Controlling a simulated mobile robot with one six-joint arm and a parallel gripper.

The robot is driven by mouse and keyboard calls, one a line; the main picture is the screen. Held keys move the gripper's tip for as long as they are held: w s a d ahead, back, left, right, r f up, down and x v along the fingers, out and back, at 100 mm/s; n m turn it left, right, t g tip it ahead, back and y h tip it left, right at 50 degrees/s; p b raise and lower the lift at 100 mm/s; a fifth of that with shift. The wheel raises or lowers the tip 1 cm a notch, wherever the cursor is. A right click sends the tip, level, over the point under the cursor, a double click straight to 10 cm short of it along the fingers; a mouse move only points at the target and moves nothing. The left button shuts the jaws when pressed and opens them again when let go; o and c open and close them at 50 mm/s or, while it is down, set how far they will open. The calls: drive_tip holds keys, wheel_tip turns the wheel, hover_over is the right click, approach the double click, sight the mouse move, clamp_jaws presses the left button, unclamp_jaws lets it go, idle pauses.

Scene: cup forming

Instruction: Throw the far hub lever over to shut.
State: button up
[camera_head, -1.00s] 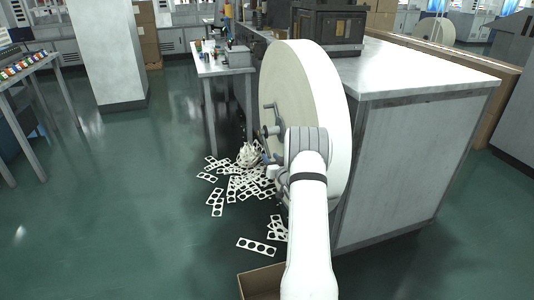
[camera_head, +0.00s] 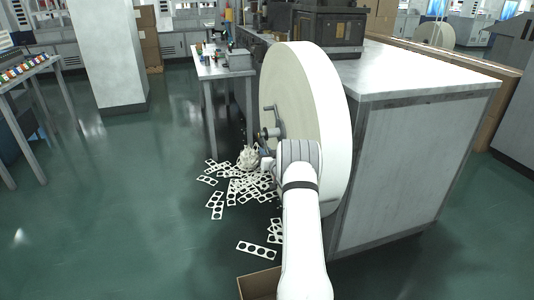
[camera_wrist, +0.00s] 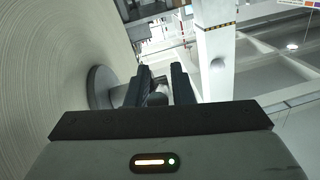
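A large cream paper roll (camera_head: 300,110) stands on edge at the side of the metal cabinet. Its hub (camera_head: 268,133) sticks out on the left face, with a grey lever (camera_head: 270,108) above it. My gripper (camera_head: 266,163) is low on that face, just below the hub, mostly hidden behind my wrist. In the wrist view the two black fingers of my gripper (camera_wrist: 160,70) are apart. A dark grey hub part (camera_wrist: 157,97) shows between them; I cannot tell whether they touch it. The round hub disc (camera_wrist: 101,88) is left of the fingers, against the roll (camera_wrist: 45,70).
Punched white strips (camera_head: 238,186) lie scattered on the floor below the roll. An open cardboard box (camera_head: 258,284) is at the bottom. A work table (camera_head: 222,70) stands behind. The green floor on the left is clear.

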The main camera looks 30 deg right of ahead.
clamp_jaws()
